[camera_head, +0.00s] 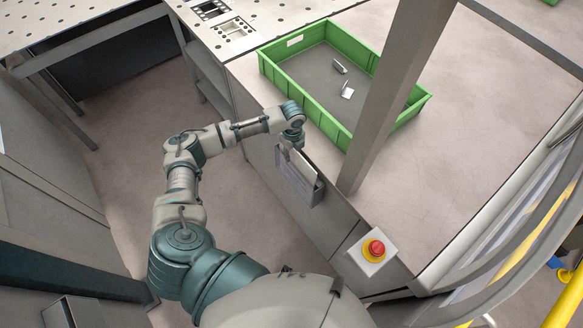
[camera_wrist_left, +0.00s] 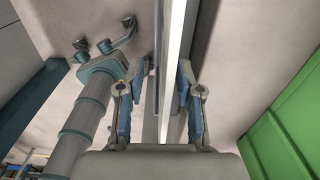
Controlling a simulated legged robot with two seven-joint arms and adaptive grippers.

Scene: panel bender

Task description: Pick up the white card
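The white card (camera_head: 304,166) stands upright in a grey holder (camera_head: 312,193) on the side of the worktable, its upper part showing above the holder. My left gripper (camera_head: 290,144) is at the card's top edge, pointing down. In the left wrist view the card (camera_wrist_left: 173,50) shows nearly edge-on as a narrow pale strip. The two fingers of my left gripper (camera_wrist_left: 160,78) are spread, one on each side of the strip, nearer to it on the right. I cannot tell if the right finger touches it. My right gripper is not in view.
A green crate (camera_head: 318,122) with small parts in it stands on the worktable just beyond the holder. A grey post (camera_head: 392,95) rises right of the holder. A red emergency button (camera_head: 376,248) is on a white box nearby. Floor left of the table is clear.

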